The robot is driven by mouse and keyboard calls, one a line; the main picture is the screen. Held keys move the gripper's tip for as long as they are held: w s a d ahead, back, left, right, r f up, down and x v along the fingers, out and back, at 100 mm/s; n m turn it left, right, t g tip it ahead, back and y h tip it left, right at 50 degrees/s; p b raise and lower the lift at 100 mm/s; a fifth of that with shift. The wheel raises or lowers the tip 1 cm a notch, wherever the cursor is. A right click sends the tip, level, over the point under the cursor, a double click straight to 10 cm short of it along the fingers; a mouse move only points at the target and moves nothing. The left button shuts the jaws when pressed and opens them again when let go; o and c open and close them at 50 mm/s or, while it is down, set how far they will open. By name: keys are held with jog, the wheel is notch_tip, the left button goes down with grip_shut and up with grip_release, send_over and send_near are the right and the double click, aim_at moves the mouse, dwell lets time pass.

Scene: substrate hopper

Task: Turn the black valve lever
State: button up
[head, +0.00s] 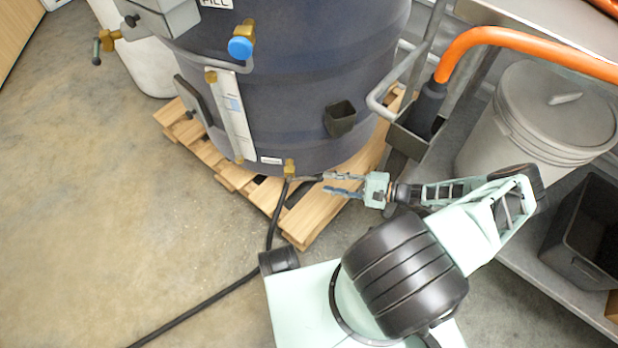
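A brass valve (289,169) sits low on the front of the dark blue-grey drum, with a black hose running down from it. Its black lever (306,179) points right, roughly level, toward my gripper (327,183). My gripper is open, its two pale green fingers apart and pointing left. The upper fingertip is at or very near the lever's outer end. I cannot tell whether they touch, and nothing shows clasped between the fingers.
The drum (290,90) stands on a wooden pallet (310,213). A blue-handled valve (241,46) and another brass valve (108,40) are higher up. A metal rail (378,103), orange hose (520,40) and lidded grey bucket (540,120) stand right. Floor at left is clear except the black hose (205,303).

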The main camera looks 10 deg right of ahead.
aim_at(307, 178)
jog(key=b+x, duration=0.1)
jog(key=x, duration=0.7)
jog(key=shift+w+a+f+b, duration=0.1)
jog(key=shift+w+a+b, duration=0.1)
jog(key=shift+b, duration=0.1)
grip_shut()
